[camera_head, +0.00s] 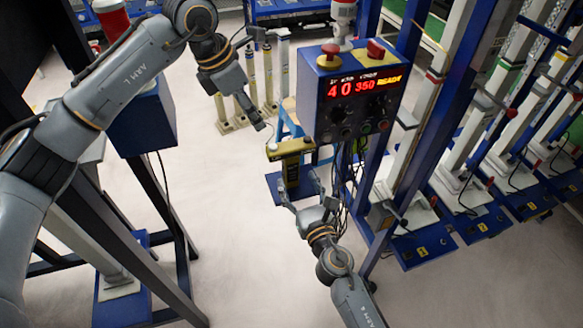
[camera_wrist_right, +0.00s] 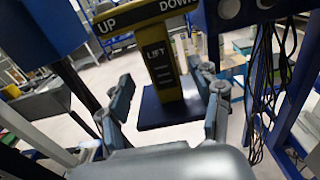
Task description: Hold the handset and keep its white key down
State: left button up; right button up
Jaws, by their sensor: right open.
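The handset (camera_head: 291,150) is a yellow and black T-shaped unit below the control box in the head view. Its white key (camera_head: 272,146) shows at the left end of its top. In the right wrist view, the handset (camera_wrist_right: 161,62) bears the words UP, DOWN and LIFT. My left gripper (camera_head: 261,124) looks shut, its tip just above and left of the white key, apparently apart from it. My right gripper (camera_head: 301,183) is open below the handset. In the right wrist view its fingers (camera_wrist_right: 160,85) stand either side of the handset's stem, with gaps.
Dark cables (camera_wrist_right: 262,85) hang on the right. A blue base plate (camera_wrist_right: 170,110) lies under the handset. Blue posts crowd the right side.

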aim_at(293, 171)
jog(key=x, duration=0.6)
jog(key=shift+w, duration=0.2)
jog(key=c, duration=1.3)
pick_arm(q)
grip_shut()
pick_arm(e)
jog(key=shift+c, duration=0.2)
